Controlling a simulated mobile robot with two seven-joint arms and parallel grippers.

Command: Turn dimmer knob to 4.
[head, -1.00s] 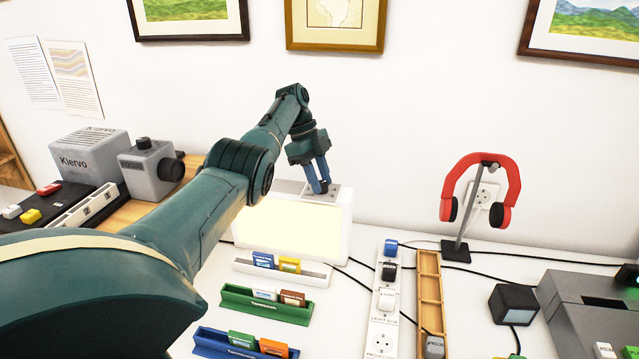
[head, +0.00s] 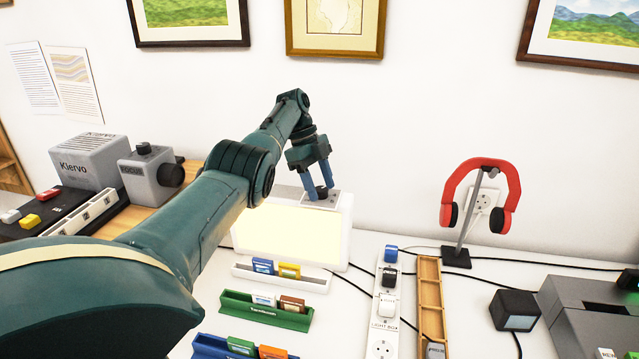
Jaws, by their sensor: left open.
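The dimmer knob (head: 321,191) is a small dark knob on a grey plate (head: 333,202) at the top right corner of the lit light box (head: 292,233). My left gripper (head: 319,194) is open, with its blue fingers pointing down at the knob. The fingertips are at the knob, one on each side as far as I can see; whether they touch it I cannot tell. The scale marks on the plate are too small to read. My right gripper is not in view.
White, green and blue slide racks (head: 265,312) stand in front of the light box. A power strip (head: 386,305) and a wooden tray (head: 430,300) lie to their right. A red headphone set (head: 512,190) hangs on a stand. A projector (head: 90,165) is at left.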

